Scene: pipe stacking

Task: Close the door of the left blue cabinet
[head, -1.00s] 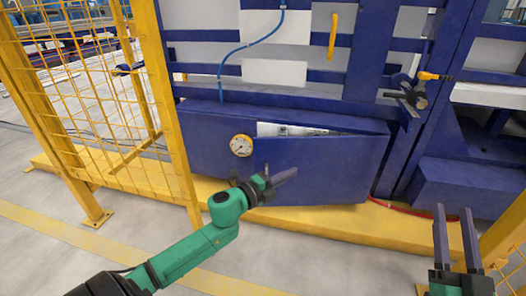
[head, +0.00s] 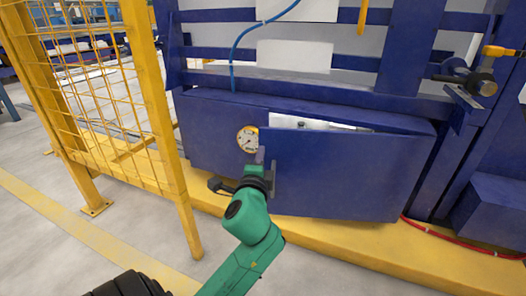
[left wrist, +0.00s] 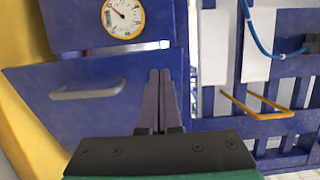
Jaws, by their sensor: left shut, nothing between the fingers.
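The blue cabinet door (head: 345,180) stands ajar in the head view. Its left edge is out from the cabinet (head: 205,135), and the gap along the top narrows to the right. My left gripper (head: 262,156) is shut and empty near the door's left edge, just below the gauge. I cannot tell whether it touches the door. In the left wrist view, the shut fingers (left wrist: 160,95) point over the blue door panel (left wrist: 105,115), beside its grey handle (left wrist: 87,91). A narrow gap shows between door and cabinet there. My right gripper is out of view.
A round gauge (head: 247,139) sits on the cabinet front; it also shows in the left wrist view (left wrist: 123,17). A yellow mesh fence (head: 95,100) and its post (head: 160,130) stand left. A yellow plinth (head: 340,238) runs below the cabinet. Open floor lies in front.

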